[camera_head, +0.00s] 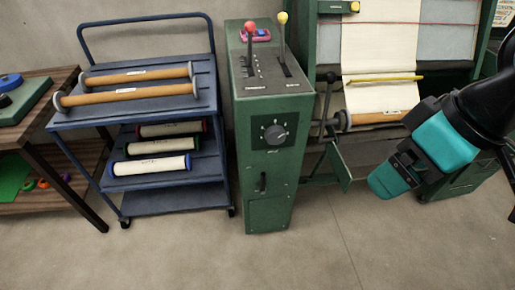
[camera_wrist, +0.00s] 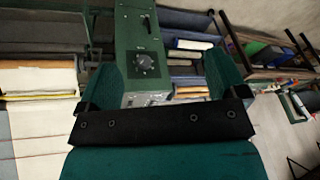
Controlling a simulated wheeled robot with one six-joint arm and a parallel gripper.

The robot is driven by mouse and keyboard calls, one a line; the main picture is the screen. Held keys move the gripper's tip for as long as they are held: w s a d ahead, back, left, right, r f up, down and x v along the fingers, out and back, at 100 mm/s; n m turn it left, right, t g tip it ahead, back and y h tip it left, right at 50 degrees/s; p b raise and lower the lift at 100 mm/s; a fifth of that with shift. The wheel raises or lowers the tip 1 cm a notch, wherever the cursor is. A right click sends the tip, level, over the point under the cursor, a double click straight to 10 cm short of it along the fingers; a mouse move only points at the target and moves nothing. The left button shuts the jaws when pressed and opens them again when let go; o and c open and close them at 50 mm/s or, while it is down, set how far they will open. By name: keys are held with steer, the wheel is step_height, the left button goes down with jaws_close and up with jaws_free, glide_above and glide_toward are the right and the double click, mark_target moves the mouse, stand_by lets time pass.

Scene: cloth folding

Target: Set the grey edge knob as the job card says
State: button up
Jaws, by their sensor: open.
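A round dark grey knob (camera_head: 274,134) sits on a black plate with white marks, on the front of the green control pedestal (camera_head: 268,190). The marks are too small to read. In the wrist view the same knob (camera_wrist: 146,64) shows between my fingers, beyond them and not touched. My teal gripper (camera_head: 388,182) is to the right of the pedestal, apart from it. It also shows in the wrist view (camera_wrist: 162,70), open with nothing between the fingers. I cannot make out a readable job card.
The pedestal top has a red-knobbed lever (camera_head: 251,28) and a yellow-knobbed lever (camera_head: 283,19). A blue cart (camera_head: 150,107) with rollers stands left. A green machine with white cloth (camera_head: 378,45) and a projecting green bracket (camera_head: 338,166) stands right. The front floor is clear.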

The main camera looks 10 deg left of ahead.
steer(key=w+d+f+n+t+h+b, duration=0.1)
steer(key=w+f+n+t+h+b, duration=0.15)
steer(key=w+f+b, duration=0.5)
steer(key=w+d+f+n+t+h+b, duration=0.15)
steer(key=f+n+b, duration=0.25)
steer(key=f, duration=0.6)
steer(key=n+t+y+b, duration=0.5)
steer(key=n+t+b, duration=0.7)
steer(key=n+b, duration=0.9)
glide_toward(276, 137)
steer(key=w+n+p, duration=0.1)
steer(key=w+p, duration=0.2)
steer(key=p, duration=0.4)
steer(key=w+a+n+p, duration=0.1)
steer(key=w+p, duration=0.2)
steer(key=p, duration=0.4)
steer(key=w+a+n+p, duration=0.1)
steer(key=w+p, duration=0.2)
steer(key=p, duration=0.3)
steer(key=shift+w+y+p, duration=0.1)
steer(key=shift+y+p, duration=0.3)
steer(key=shift+c, duration=0.2)
